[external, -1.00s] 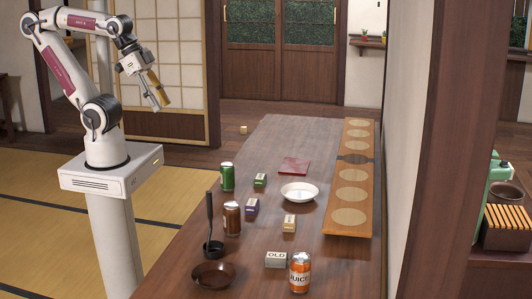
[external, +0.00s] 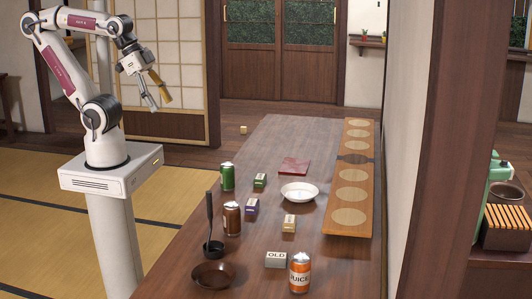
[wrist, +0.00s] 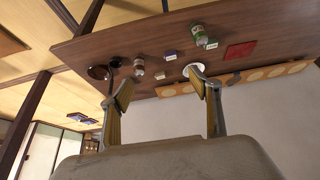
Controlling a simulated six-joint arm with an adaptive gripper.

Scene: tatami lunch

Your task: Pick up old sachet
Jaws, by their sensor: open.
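The old sachet is a small grey-white box (external: 276,260) labelled OLD. It lies on the near part of the long dark table, just left of the orange juice can (external: 300,272). My gripper (external: 160,104) is high up at the upper left, far from the sachet, with its fingers spread and nothing between them. In the wrist view my gripper (wrist: 159,84) is also open and empty, with the table beyond it. I cannot tell there which small pale box is the old sachet.
The table also holds a brown can (external: 232,218), a green can (external: 227,177), a ladle (external: 211,230), a dark bowl (external: 213,275), a white plate (external: 298,192) and a red napkin (external: 294,166). Small purple (external: 252,206), green (external: 260,180) and yellowish (external: 289,223) boxes stand between them.

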